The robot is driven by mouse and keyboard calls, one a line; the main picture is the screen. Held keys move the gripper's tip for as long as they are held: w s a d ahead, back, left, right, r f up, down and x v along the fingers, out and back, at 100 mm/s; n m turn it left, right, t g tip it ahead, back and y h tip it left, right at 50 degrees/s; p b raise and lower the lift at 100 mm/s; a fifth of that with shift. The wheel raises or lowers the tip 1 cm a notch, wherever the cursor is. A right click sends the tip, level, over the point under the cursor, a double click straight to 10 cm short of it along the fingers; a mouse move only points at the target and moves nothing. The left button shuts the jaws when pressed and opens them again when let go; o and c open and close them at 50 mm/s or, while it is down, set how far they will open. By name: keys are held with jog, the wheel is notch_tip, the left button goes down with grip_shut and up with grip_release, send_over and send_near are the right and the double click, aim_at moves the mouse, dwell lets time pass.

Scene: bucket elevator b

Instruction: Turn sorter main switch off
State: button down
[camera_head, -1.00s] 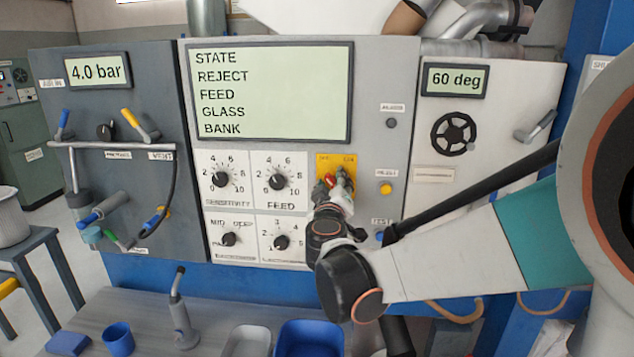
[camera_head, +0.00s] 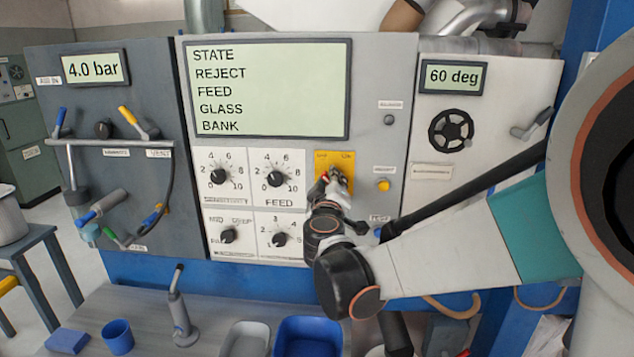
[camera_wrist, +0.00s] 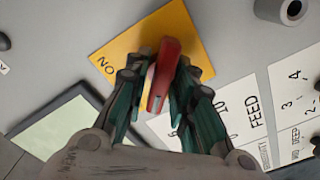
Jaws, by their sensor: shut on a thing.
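The sorter main switch is a red handle (camera_wrist: 164,72) on a yellow plate (camera_head: 322,160) on the grey panel, right of the feed dial. In the wrist view the yellow plate (camera_wrist: 192,36) shows behind the handle, with black lettering at its left corner. My gripper (camera_head: 336,180) is at the switch, its fingers on either side of the red handle and shut on it. The fingers hide most of the handle in the head view. The wrist view shows its upper face between them.
A yellow button (camera_head: 384,185) sits right of the switch, with a blue button below it. The feed dial (camera_head: 275,178) and other dials are close on the left. The display (camera_head: 265,90) is above. A blue bin (camera_head: 310,338) stands on the table below.

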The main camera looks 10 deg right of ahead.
jog(key=c, duration=1.4)
grip_release()
jog(key=shift+c, duration=0.2)
jog(key=shift+s+a, duration=0.1)
jog(key=v, duration=1.2)
